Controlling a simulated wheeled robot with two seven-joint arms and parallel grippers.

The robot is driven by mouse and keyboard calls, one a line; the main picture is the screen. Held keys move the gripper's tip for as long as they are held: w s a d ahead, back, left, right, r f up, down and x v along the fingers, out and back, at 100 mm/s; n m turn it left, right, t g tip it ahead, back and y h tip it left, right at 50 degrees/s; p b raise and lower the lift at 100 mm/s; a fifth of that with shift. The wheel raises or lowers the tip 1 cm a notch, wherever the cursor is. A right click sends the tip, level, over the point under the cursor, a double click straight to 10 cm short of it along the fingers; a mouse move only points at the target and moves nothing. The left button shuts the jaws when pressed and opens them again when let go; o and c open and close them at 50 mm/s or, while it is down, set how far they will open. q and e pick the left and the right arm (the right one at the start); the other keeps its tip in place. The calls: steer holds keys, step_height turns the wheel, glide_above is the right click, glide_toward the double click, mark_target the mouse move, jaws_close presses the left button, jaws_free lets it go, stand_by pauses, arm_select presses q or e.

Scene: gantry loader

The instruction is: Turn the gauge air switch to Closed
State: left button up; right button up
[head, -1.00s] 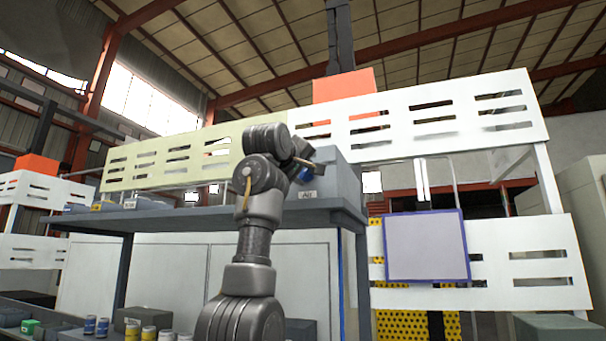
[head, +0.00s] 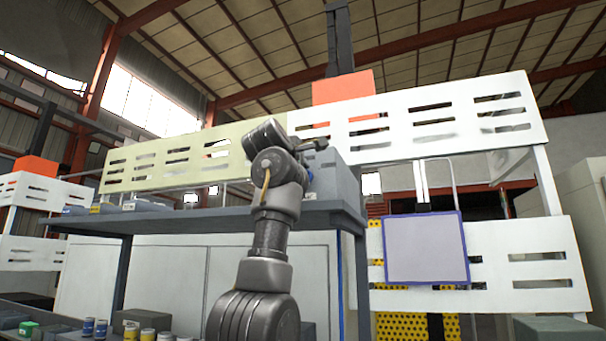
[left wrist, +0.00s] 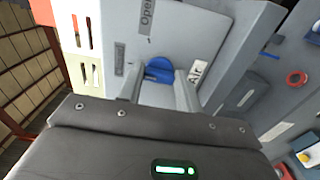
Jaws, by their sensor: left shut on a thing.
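The gauge air switch (left wrist: 160,69) is a blue knob on the face of a grey box (left wrist: 205,30), which also shows on the shelf in the head view (head: 343,185). My left gripper (left wrist: 160,82) is shut on the blue knob, with one finger on each side of it. A label reading "Open" is at the top of the wrist view. Another label, too small to read surely, is left of the knob, and an "Air" label is to its right. The knob's exact pointing direction is partly hidden by the fingers. My right gripper is in neither view.
The box stands on the right end of a grey shelf (head: 215,217). White slotted panels (head: 425,120) rise behind it. Smaller grey boxes lie along the shelf to the left. A red ring-shaped part (left wrist: 297,78) shows at the right of the wrist view.

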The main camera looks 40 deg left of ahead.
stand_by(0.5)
arm_select(q)
steer(key=o, duration=1)
steer(key=shift+s, duration=0.1)
steer(key=b+v, duration=0.6)
steer(key=v, duration=0.4)
steer(key=shift+s+d, duration=0.15)
steer(key=shift+s, duration=0.15)
